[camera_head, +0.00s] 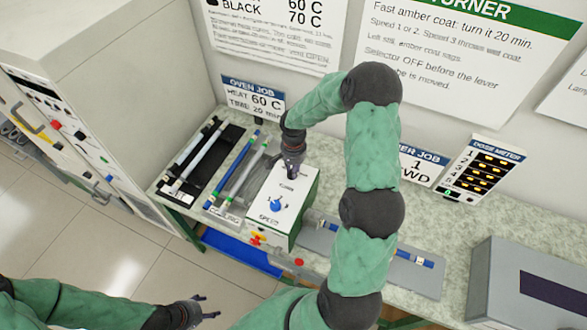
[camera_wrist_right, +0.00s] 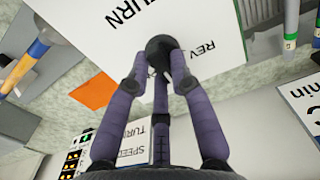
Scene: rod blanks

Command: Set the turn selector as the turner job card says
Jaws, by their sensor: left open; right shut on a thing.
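The turner's control box (camera_head: 302,196) is white with a green side and stands on the bench. Its turn selector (camera_wrist_right: 160,47) is a dark round knob beside the printed words TURN and REV. My right gripper (camera_head: 291,172) reaches down onto the box top; in the wrist view its fingers (camera_wrist_right: 162,62) are closed around the knob. The fingers hide the knob's pointer, so its setting cannot be read. The turner job card (camera_head: 421,166) shows 1 and WD, partly hidden by my right arm. My left gripper (camera_head: 210,308) is open and empty, low at the left.
A blue speed knob (camera_head: 276,204) sits on the same box top. A black tray (camera_head: 205,160) and a grey rack with rods lie left of the box. A blue rod (camera_head: 412,257) lies right of it. A dose meter (camera_head: 482,170) and grey case (camera_head: 525,285) stand further right.

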